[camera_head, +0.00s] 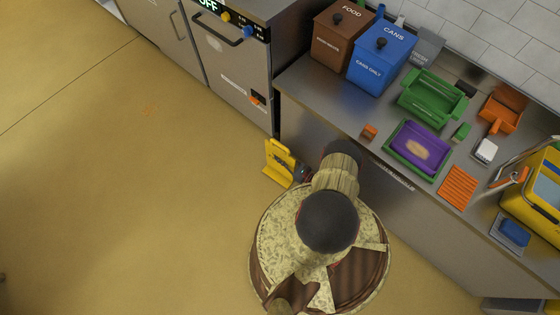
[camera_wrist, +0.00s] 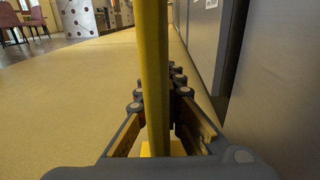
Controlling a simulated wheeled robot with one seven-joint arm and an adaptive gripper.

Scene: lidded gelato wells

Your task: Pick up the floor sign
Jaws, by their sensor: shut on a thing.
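The floor sign (camera_head: 279,163) is yellow and stands upright beside the counter front in the head view, just left of my arm. In the wrist view the floor sign (camera_wrist: 153,70) is a narrow yellow upright between my fingers. My gripper (camera_wrist: 160,125) is shut on it, one finger on each side. In the head view my gripper (camera_head: 303,173) is a small dark shape at the sign's right side, partly hidden by my arm. I cannot tell whether the sign's foot touches the floor.
The metal counter (camera_head: 300,92) is close on the right, with bins, trays and a yellow bucket (camera_head: 540,195) on it. An oven (camera_head: 235,70) stands behind. The yellow floor (camera_head: 110,180) to the left is clear. Chairs (camera_wrist: 10,20) show far off in the wrist view.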

